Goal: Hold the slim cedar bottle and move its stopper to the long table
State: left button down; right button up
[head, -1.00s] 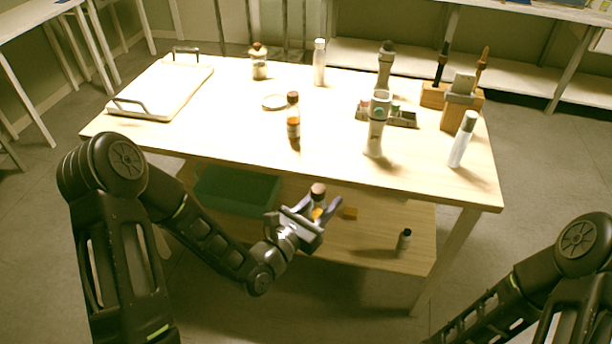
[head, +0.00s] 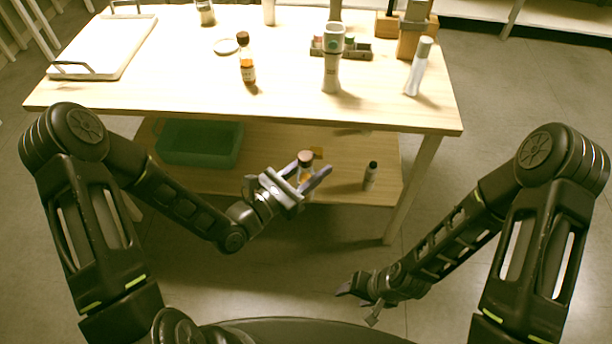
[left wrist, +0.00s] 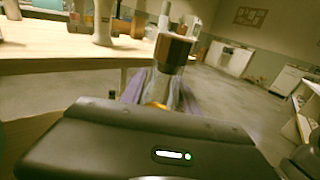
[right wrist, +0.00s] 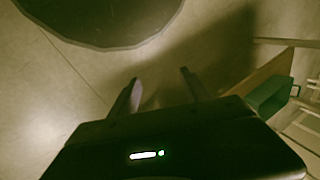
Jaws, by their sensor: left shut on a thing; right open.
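My left gripper (head: 304,182) is shut on a small bottle (head: 304,168) with a brown faceted stopper, held upright in front of the table's near side. In the left wrist view the stopper (left wrist: 175,50) sits on top of the bottle, above the fingers; the body is mostly hidden and no label can be read. My right gripper (head: 358,300) is open and empty, low over the floor to the right; its two fingers (right wrist: 160,90) are apart in the right wrist view. The wooden table (head: 180,90) stands before me.
On the table are an amber bottle (head: 246,62), a grey-white bottle (head: 332,65), a white spray bottle (head: 418,68), a white tray (head: 105,45) and a round dish (head: 226,46). The lower shelf holds a green bin (head: 200,145) and a dark-capped bottle (head: 370,176).

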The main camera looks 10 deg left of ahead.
jog(key=w+d+r+m+t+h, duration=0.2)
jog(key=w+d+m, duration=0.1)
jog(key=w+d, duration=0.65)
jog(key=w+d+r+m+t+h, duration=0.1)
jog(key=w+d+m+t+h, duration=0.15)
jog(key=w+d, duration=0.7)
jog(key=w+a+r+n+t+h, duration=0.1)
jog(key=w+a+r+t, duration=0.15)
jog(key=a+r, duration=0.65)
jog(key=w+a+r+n+t, duration=0.1)
jog(key=a+r+n+t, duration=0.15)
jog(key=a+r, duration=0.65)
jog(key=s+a+r+t, duration=0.4)
jog(key=s+a+r, duration=0.3)
jog(key=a+r, duration=0.4)
jog(key=n+t+y, duration=0.2)
jog(key=n, duration=0.2)
send_near(305, 160)
jog(key=shift+w+f, duration=0.1)
jog(key=shift+w, duration=0.9)
